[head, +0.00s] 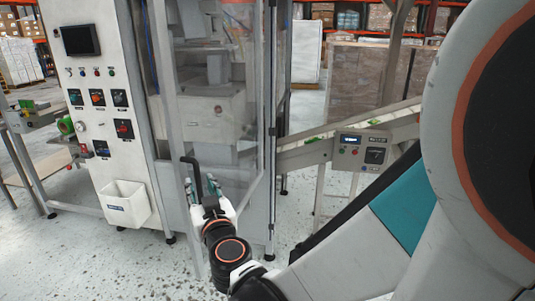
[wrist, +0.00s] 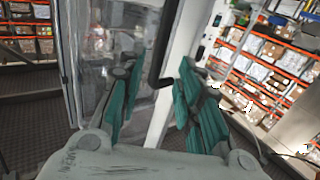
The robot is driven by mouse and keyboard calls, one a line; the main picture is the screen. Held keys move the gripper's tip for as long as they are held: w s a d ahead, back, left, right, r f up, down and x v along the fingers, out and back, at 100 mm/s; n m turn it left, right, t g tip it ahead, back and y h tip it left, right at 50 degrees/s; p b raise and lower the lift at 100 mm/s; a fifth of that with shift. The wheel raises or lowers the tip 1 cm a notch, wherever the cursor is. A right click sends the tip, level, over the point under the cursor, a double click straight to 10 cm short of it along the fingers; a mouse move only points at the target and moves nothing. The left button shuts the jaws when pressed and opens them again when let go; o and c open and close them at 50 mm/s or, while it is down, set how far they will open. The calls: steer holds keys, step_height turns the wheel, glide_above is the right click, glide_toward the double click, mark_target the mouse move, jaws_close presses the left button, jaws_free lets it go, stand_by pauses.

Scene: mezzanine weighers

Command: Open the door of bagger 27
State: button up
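The bagger (head: 108,150) is a tall pale cabinet at the left of the head view, with a clear door (head: 228,150) in a pale frame. The door's free left edge appears to stand out from the cabinet, so it looks partly open. A black bent handle (head: 193,172) sits on that edge. My gripper (head: 203,190) is at the handle. In the wrist view the handle (wrist: 163,68) shows between my teal-padded fingers, with space on both sides. My fingers are apart and do not visibly clamp it. No bagger number is readable.
A white bin (head: 124,203) hangs on the cabinet front below the control panel. A sloped conveyor (head: 350,128) with a grey control box (head: 362,149) stands right of the door. Open speckled floor (head: 110,262) lies in front. Shelves of boxes stand behind.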

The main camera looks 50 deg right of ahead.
steer(key=v, duration=0.5)
steer(key=shift+s+f, duration=0.1)
steer(key=shift+s, duration=0.2)
steer(key=s+f+g+y, duration=0.1)
steer(key=s+f+g, duration=0.3)
steer(key=f+g, duration=0.15)
steer(key=s+a+f+n+g+y, duration=0.1)
steer(key=s+a+n+g+y, duration=0.3)
steer(key=a, duration=0.6)
steer(key=shift+s+f+y, duration=0.15)
steer(key=shift+s+y, duration=0.55)
steer(key=shift+s, duration=0.1)
stand_by(1.1)
